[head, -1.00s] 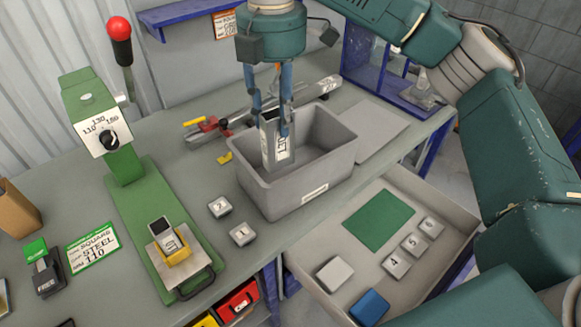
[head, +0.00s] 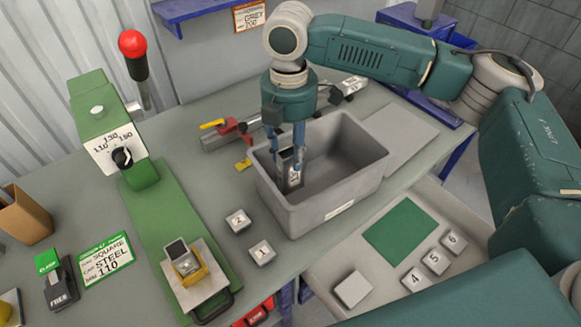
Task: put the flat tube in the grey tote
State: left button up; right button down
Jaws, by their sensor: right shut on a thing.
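The grey tote (head: 318,218) is an open box standing on the table near its front edge. My right gripper (head: 289,158) points down over the tote's left part and is shut on the flat tube (head: 289,177). The flat tube is a short grey metal piece with a white label, held upright. Its lower part is inside the tote, below the rim; I cannot tell whether it touches the floor or the left wall. My left gripper is not in view.
A green press (head: 155,215) with a red-knobbed lever stands left, with a small square piece in its yellow holder (head: 190,268). Blocks 1 (head: 261,252) and 2 (head: 238,220) lie left of the tote. An open drawer (head: 335,263) holds numbered blocks. A red clamp (head: 235,131) lies behind.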

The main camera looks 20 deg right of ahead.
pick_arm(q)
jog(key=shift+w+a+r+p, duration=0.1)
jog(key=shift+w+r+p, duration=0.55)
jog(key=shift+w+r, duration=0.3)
pick_arm(e)
notch_tip(320, 180, down, 7)
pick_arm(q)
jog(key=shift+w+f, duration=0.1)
pick_arm(e)
jog(key=c, duration=1.2)
grip_release()
jog(key=shift+f, duration=0.2)
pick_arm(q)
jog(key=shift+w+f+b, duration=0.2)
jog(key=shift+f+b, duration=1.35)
pick_arm(e)
notch_tip(320, 180, up, 12)
jog(key=shift+r, duration=0.2)
